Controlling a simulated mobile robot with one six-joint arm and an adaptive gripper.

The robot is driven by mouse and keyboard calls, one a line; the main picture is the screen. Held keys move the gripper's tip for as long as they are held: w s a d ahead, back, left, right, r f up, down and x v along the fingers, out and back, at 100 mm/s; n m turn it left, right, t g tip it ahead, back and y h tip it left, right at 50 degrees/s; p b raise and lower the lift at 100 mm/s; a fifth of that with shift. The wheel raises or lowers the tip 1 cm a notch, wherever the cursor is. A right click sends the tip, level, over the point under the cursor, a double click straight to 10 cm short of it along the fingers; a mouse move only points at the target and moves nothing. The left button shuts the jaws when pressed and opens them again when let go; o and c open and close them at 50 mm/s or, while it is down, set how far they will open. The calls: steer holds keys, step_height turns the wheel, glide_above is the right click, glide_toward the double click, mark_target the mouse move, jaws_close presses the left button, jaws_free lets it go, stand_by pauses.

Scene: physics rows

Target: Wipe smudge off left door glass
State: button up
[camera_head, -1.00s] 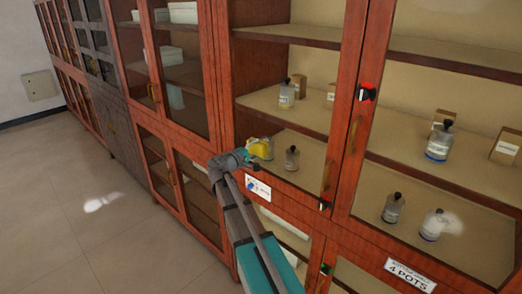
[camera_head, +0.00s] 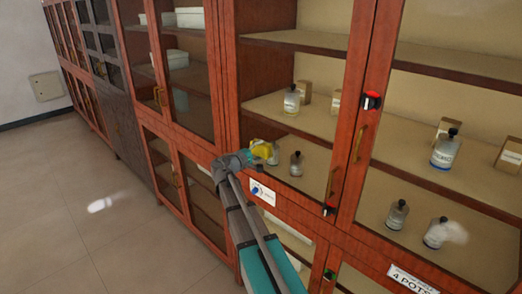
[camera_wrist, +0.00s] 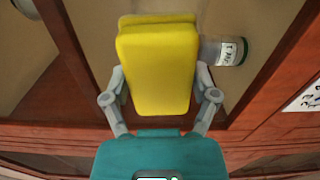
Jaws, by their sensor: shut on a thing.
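My gripper (camera_head: 258,153) is shut on a yellow sponge-like pad (camera_wrist: 157,68), which sticks out ahead of the fingers in the wrist view. In the head view the pad (camera_head: 265,148) is at the lower left part of the left door glass (camera_head: 285,65) of the near cabinet. I cannot tell whether it touches the glass. No smudge shows clearly on the left glass; the pad and gripper hide part of its lower corner. A pale hazy patch (camera_head: 455,232) shows over the right door glass.
Bottles, including a labelled one (camera_head: 291,100), and small boxes stand on shelves behind the glass. The left door has a brass handle (camera_head: 333,180). A red-and-black fitting (camera_head: 371,101) sits on the door frame. Open floor (camera_head: 75,200) lies to the left.

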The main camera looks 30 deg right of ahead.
mark_target(265, 154)
steer(key=shift+s+d, duration=0.15)
steer(key=shift+s+d, duration=0.25)
steer(key=shift+s, duration=0.5)
steer(key=shift+s+d, duration=0.2)
steer(key=shift+s, duration=0.5)
steer(key=shift+s, duration=0.1)
steer(key=shift+s+d, duration=0.25)
steer(key=shift+s, duration=0.45)
steer(key=shift+s+d, duration=0.2)
steer(key=shift+s, duration=0.45)
steer(key=shift+s+d, duration=0.35)
steer(key=shift+s, duration=0.4)
steer(key=shift+s+d, duration=0.3)
steer(key=shift+s, duration=0.4)
